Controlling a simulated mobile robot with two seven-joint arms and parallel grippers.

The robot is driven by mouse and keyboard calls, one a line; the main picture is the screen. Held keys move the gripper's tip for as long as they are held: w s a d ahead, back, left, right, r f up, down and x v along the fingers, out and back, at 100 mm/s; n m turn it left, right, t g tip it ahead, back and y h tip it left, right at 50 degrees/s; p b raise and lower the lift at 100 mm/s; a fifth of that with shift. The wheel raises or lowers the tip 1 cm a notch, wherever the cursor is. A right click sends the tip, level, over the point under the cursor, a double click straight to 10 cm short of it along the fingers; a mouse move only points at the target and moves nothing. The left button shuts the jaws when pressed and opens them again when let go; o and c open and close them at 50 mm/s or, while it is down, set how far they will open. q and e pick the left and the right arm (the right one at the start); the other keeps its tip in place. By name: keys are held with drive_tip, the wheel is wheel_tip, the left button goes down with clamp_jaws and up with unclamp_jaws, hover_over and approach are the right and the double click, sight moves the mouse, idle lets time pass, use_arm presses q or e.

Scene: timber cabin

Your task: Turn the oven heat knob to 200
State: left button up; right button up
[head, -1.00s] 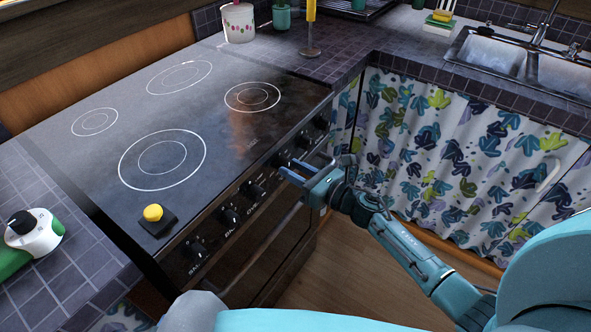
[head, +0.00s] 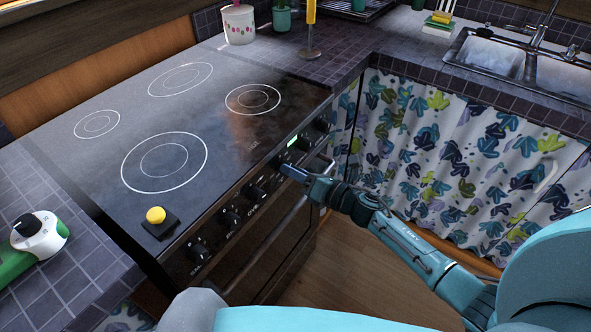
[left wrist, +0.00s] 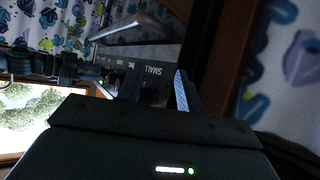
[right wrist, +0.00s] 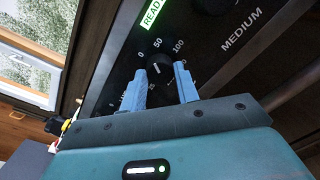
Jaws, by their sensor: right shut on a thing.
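The oven heat knob (right wrist: 160,69) is a dark round knob with a white pointer line, on the black front panel. In the right wrist view, the marks 0, 50 and 100 show around its upper side; the lower marks are hidden by my fingers. The pointer leans up and left, between 0 and 50. My right gripper (head: 292,172) is shut on this knob, with one blue finger on each side; it also shows in the right wrist view (right wrist: 167,88). My left gripper (left wrist: 155,92) is open close to the panel, by the SMALL label.
A green lit READY display (right wrist: 153,13) sits above the knob. Several other knobs line the stove front, above a long oven handle (head: 270,245). A yellow button (head: 156,215) stands on the black cooktop (head: 215,120). A patterned curtain (head: 450,165) hangs to the right.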

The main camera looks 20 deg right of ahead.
use_arm(q)
drive_tip(key=shift+s+a+r+y+p, duration=0.1)
drive_tip(key=shift+a+r+y+p, duration=0.35)
drive_tip(key=shift+p, duration=1)
use_arm(e)
drive_tip(key=shift+f+m+g+y, duration=0.1)
drive_tip(key=shift+m+y, duration=0.25)
drive_tip(key=shift+m, duration=5)
drive_tip(key=shift+m+g+y, duration=0.1)
drive_tip(key=shift+m+y, duration=0.2)
drive_tip(key=shift+m, duration=5.1)
drive_tip(key=shift+f+m+g+y, duration=0.1)
drive_tip(key=shift+m+y, duration=0.25)
drive_tip(key=shift+m, duration=5)
use_arm(q)
drive_tip(key=shift+a+f, duration=0.1)
use_arm(e)
drive_tip(key=shift+m, duration=0.3)
use_arm(q)
drive_tip(key=shift+h, duration=0.25)
